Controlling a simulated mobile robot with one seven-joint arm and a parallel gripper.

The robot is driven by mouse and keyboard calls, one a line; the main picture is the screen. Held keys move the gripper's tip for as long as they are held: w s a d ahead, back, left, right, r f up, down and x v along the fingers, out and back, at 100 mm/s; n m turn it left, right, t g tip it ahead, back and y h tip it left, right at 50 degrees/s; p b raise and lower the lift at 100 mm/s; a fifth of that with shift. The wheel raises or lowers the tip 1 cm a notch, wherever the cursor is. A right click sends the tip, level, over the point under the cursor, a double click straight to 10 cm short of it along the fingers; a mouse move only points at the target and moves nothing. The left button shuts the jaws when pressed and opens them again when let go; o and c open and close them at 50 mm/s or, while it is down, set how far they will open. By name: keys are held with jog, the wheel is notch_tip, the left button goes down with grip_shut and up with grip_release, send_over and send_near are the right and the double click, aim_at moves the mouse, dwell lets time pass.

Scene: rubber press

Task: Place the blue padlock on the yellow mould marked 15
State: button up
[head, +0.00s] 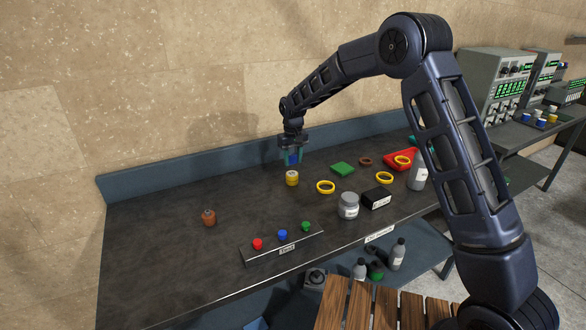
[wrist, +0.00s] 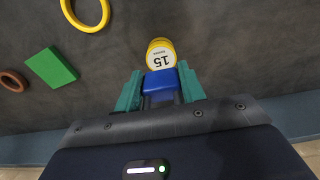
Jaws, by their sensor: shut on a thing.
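The blue padlock (wrist: 161,81) is between the teal fingers of my gripper (wrist: 161,90) in the wrist view. In the head view my gripper (head: 292,156) is shut on the padlock (head: 293,159) and holds it above the bench. The yellow mould marked 15 (head: 292,178) stands upright on the bench just below the gripper. In the wrist view its white top with the number 15 (wrist: 161,57) shows just beyond the padlock, which covers its near edge. The padlock appears apart from the mould in the head view, though the exact gap is hard to tell.
Yellow rings (head: 326,187) and a green block (head: 343,169) lie to the right of the mould. A grey jar (head: 348,206), a black box (head: 377,198) and a rack with coloured knobs (head: 282,246) are nearer the front. A brown pot (head: 209,217) stands left; the bench around it is clear.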

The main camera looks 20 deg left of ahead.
aim_at(293, 174)
jog(key=shift+f, duration=2.25)
jog(key=shift+f, duration=0.15)
jog(key=o, duration=1)
notch_tip(293, 174, up, 12)
jog(key=shift+r, duration=0.2)
